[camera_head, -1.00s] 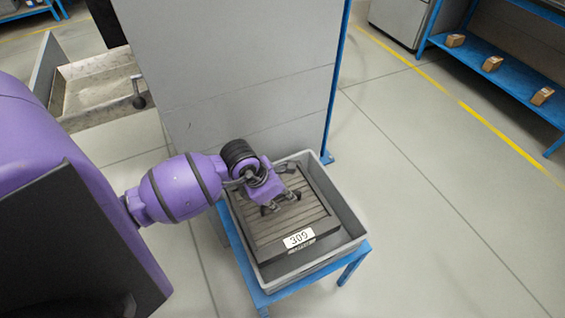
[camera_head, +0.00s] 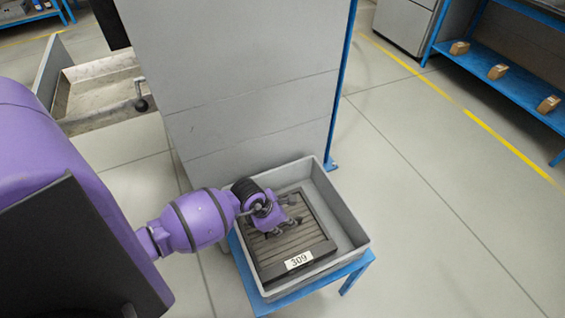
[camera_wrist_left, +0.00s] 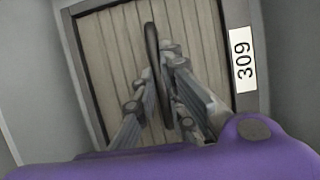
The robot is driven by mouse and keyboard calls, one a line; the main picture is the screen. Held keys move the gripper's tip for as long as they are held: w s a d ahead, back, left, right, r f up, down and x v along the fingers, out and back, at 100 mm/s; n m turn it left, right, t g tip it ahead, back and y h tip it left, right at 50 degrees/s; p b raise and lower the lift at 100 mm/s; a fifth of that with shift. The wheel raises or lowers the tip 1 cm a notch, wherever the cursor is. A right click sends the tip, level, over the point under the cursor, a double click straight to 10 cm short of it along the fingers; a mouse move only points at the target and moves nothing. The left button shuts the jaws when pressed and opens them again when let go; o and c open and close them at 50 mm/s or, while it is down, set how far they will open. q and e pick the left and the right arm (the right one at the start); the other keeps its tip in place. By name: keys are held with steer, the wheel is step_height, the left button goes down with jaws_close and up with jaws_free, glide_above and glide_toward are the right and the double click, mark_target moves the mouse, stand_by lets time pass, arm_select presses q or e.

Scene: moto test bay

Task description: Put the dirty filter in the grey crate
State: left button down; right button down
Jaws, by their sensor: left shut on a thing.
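The dirty filter (camera_head: 305,235) is a flat, dark-framed panel with brown-grey pleats and a white label reading 309. It lies inside the grey crate (camera_head: 349,219), between the crate's walls, and looks roughly flat; whether it touches the crate floor I cannot tell. My left gripper (camera_head: 283,227) is over the filter's middle. In the left wrist view the fingers (camera_wrist_left: 166,90) are shut on a dark upright handle on the face of the filter (camera_wrist_left: 105,60). My right gripper is not in view.
The crate stands on a small blue stand (camera_head: 357,268). A grey panel (camera_head: 240,80) with a blue post (camera_head: 342,90) rises right behind it. A stained metal basin (camera_head: 100,95) is at the left. A blue shelf (camera_head: 500,80) with small boxes is at the far right. Floor on the right is clear.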

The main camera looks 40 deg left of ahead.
arm_select(q)
steer(key=c, duration=1.8)
jaws_free()
steer(key=shift+f, duration=0.1)
